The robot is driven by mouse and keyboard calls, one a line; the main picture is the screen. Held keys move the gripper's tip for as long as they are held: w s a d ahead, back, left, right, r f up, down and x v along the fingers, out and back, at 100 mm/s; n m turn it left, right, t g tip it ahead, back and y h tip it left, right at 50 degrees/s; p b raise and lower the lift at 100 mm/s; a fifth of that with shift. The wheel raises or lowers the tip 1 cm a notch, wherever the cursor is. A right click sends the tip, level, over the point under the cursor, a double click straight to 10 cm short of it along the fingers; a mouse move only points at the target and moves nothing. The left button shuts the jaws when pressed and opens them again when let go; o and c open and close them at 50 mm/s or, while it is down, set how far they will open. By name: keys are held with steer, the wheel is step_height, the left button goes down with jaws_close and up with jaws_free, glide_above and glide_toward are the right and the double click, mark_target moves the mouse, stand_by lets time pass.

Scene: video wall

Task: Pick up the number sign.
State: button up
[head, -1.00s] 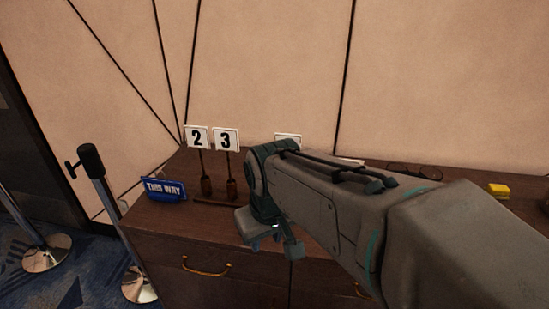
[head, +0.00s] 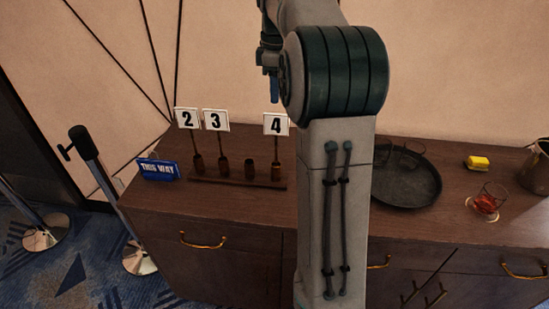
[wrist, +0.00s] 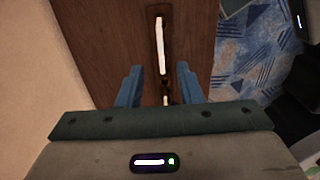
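A holder (head: 250,167) between "3" and "4" has no sign. My gripper (head: 272,88) is above sign "4", apart from it, pointing down, partly hidden by my arm. In the wrist view my gripper (wrist: 158,69) has its two blue fingers spread with nothing held. A white card edge (wrist: 161,45) shows ahead between the fingers; I cannot tell which sign it is.
A blue "THIS WAY" sign (head: 158,169) sits on the cabinet (head: 240,215) left of the rack. A dark round tray (head: 408,185), a glass (head: 487,203) and a yellow block (head: 478,163) are to the right. The wall is close behind. A barrier post (head: 85,145) stands at left.

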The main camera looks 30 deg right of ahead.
mark_target(276, 133)
step_height(276, 133, down, 13)
steer(key=shift+r+p, duration=0.1)
steer(key=shift+p, duration=0.2)
jaws_close()
